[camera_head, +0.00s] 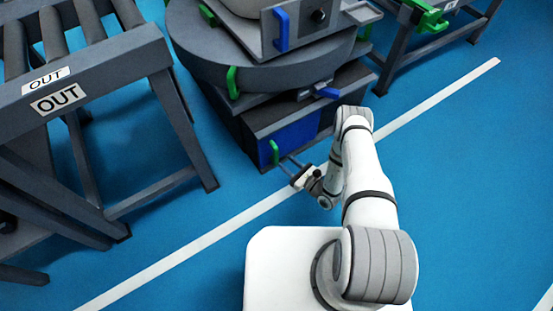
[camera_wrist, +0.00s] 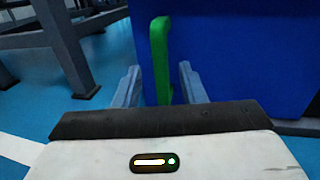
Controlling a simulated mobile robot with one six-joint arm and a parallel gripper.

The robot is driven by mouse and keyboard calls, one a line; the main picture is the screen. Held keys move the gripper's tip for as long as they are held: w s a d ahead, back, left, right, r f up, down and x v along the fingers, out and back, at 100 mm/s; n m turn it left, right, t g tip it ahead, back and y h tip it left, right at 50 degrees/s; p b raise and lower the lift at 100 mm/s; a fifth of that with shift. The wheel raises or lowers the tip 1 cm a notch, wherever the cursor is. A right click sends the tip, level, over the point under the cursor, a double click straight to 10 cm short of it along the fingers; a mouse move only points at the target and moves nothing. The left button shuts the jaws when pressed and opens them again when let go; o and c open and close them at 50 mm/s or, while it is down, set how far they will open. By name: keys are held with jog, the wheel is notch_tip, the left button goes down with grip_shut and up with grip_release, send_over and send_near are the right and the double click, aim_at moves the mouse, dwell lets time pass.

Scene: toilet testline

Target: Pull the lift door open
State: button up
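The lift door is a blue panel (camera_head: 290,135) low on the front of the dark machine in the head view. It fills the upper right of the wrist view (camera_wrist: 240,50). Its green upright handle (camera_head: 274,152) is at the panel's left edge. In the wrist view the handle (camera_wrist: 161,60) stands between the two fingers of my gripper (camera_wrist: 160,84). The fingers are apart, with a gap on each side of the handle. In the head view my gripper (camera_head: 286,161) reaches to the handle. The door looks shut.
A grey roller stand (camera_head: 90,75) marked OUT is at the left, its legs on the blue floor. A round platform (camera_head: 270,70) with other green and blue handles is above the door. Another frame (camera_head: 400,50) stands at upper right. The floor in front is clear.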

aim_at(276, 155)
jog(key=shift+t, duration=0.3)
jog(key=b+x, duration=0.1)
jog(key=x, duration=0.2)
jog(key=f+b+x, duration=0.1)
jog(key=x, duration=0.3)
jog(key=shift+a+f, duration=0.15)
jog(key=shift+f, duration=0.05)
jog(key=shift+c, duration=0.3)
grip_shut()
